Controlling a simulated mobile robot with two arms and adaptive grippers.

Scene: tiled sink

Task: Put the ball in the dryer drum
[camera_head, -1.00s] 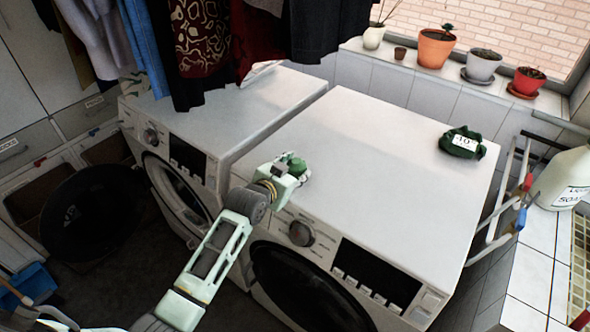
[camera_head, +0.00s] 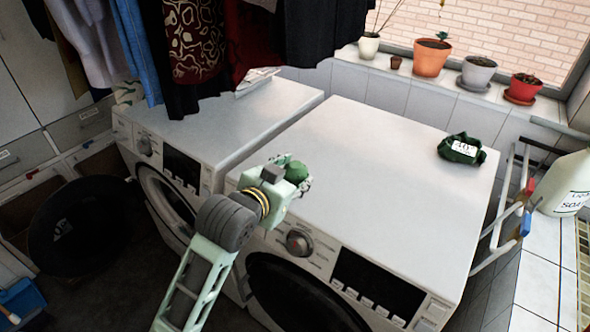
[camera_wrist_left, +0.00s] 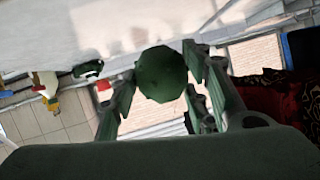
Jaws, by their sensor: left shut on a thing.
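The green ball (camera_wrist_left: 161,74) sits between the fingers of my left gripper (camera_wrist_left: 160,82) in the left wrist view. In the head view the ball (camera_head: 296,172) shows at the tip of my left gripper (camera_head: 290,175), which is shut on it near the front left edge of the right machine's top. I cannot tell how far it is above the top. The left machine's drum opening (camera_head: 166,203) faces forward, with its round dark door (camera_head: 82,227) swung open to the left. My right gripper is not in view.
The right machine (camera_head: 300,290) has its dark door shut. A green bag with a label (camera_head: 462,149) lies on its top. Clothes (camera_head: 195,50) hang over the left machine. Potted plants (camera_head: 431,57) line the sill. A soap bottle (camera_head: 568,183) stands at right.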

